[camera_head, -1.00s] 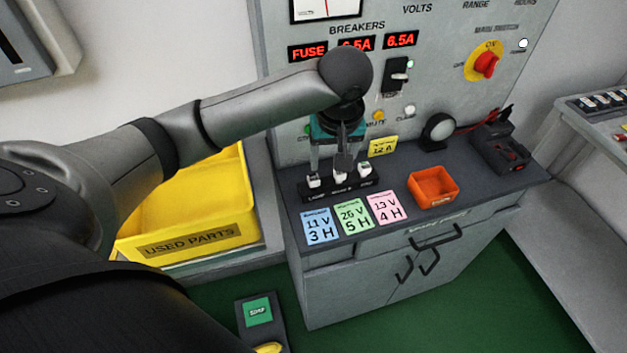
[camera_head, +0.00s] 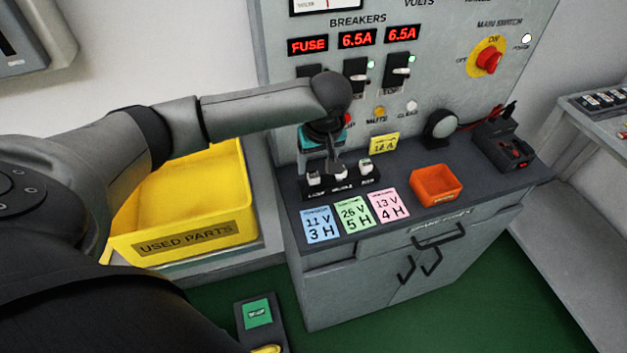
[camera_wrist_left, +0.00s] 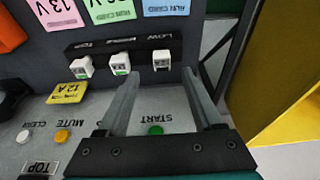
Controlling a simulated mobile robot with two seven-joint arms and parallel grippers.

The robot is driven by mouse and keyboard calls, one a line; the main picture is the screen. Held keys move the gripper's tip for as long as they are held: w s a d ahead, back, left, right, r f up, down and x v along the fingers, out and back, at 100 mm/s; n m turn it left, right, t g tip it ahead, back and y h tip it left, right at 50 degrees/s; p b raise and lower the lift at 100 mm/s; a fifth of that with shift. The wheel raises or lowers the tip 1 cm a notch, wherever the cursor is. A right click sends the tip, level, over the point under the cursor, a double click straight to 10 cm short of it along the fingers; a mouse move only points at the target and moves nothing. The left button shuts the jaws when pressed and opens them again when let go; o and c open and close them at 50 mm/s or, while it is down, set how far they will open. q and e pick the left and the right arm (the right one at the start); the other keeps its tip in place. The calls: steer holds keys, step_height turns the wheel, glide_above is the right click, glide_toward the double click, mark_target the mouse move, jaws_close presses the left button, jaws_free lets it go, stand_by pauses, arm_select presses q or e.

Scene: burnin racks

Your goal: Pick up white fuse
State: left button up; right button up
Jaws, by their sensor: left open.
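Three white fuses stand in a black holder (camera_head: 340,189) on the bench: one at the left (camera_head: 314,179), one in the middle (camera_head: 341,173) and one at the right (camera_head: 367,171). In the left wrist view they show as the LOW fuse (camera_wrist_left: 161,61), the middle fuse (camera_wrist_left: 120,64) and the TOP fuse (camera_wrist_left: 82,67). My left gripper (camera_head: 322,162) is open and empty above the holder's left part. In the wrist view its fingertips (camera_wrist_left: 160,72) frame the LOW fuse, which lies just beyond them. My right gripper is not in view.
Blue, green and pink cards (camera_head: 352,214) lie before the holder. An orange tray (camera_head: 436,201) and a yellow 12 A card (camera_head: 384,143) are to the right. The breaker panel (camera_head: 440,60) rises behind. A yellow used-parts bin (camera_head: 244,218) stands at the left.

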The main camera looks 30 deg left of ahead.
mark_target(314, 175)
arm_select(q)
steer(key=x, duration=0.2)
steer(key=b+x, duration=0.1)
steer(key=x, duration=0.1)
steer(key=shift+s+f, duration=0.15)
steer(key=shift+f, duration=0.2)
jaws_close()
steer(key=shift+r, duration=0.15)
step_height(314, 175, up, 20)
steer(key=p, duration=0.3)
stand_by(0.3)
